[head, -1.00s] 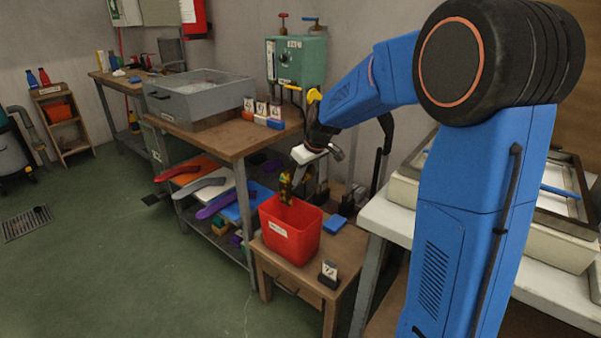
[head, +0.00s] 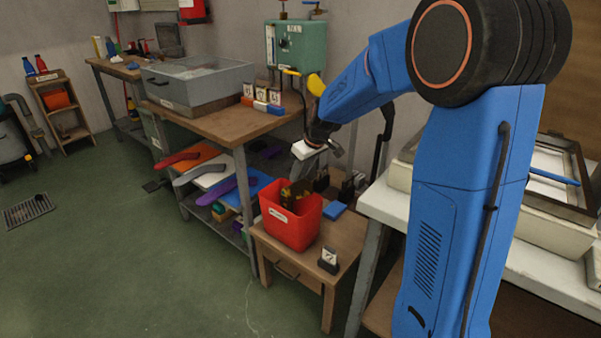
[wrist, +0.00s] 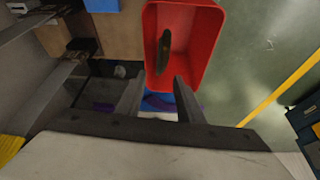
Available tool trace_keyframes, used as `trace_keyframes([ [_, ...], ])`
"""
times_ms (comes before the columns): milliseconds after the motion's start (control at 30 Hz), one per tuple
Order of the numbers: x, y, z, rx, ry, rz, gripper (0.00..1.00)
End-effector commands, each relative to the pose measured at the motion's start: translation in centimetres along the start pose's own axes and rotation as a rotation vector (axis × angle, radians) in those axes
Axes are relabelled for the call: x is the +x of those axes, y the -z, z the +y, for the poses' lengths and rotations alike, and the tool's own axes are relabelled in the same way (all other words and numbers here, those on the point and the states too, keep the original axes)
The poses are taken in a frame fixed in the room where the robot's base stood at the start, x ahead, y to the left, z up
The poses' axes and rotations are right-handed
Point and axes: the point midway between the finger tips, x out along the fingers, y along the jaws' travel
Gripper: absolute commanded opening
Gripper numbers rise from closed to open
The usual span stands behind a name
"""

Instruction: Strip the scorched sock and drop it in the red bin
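The scorched sock (head: 296,192), dark with yellowish patches, is at the mouth of the red bin (head: 288,228), partly below its rim. In the wrist view the sock (wrist: 164,52) is a dark narrow strip within the outline of the red bin (wrist: 207,45), beyond my fingertips. I cannot tell whether it is falling or resting there. My gripper (head: 299,172) is above the bin. In the wrist view its two fingers (wrist: 158,92) are apart with nothing between them, so it is open.
The bin stands on a small wooden table (head: 340,240) with a blue block (head: 334,210) and a small card stand (head: 328,260). A workbench (head: 235,125) with sock boards on its lower shelf is to the left. A white counter (head: 385,215) is at right.

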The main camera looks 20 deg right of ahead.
Motion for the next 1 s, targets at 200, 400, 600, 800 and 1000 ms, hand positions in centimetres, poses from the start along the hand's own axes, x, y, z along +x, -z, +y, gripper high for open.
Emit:
trace_keyframes([
  [200,0.0,0.0,0.0,0.000,0.000,0.000,0.34],
  [400,-1.2,0.1,0.1,0.000,-0.002,0.003,0.34],
  [600,-4.6,0.1,0.1,0.001,-0.002,0.004,0.34],
  [800,-8.6,0.1,0.1,-0.001,-0.003,0.004,0.34],
  [1000,-12.6,0.1,0.1,0.001,-0.002,0.003,0.34],
])
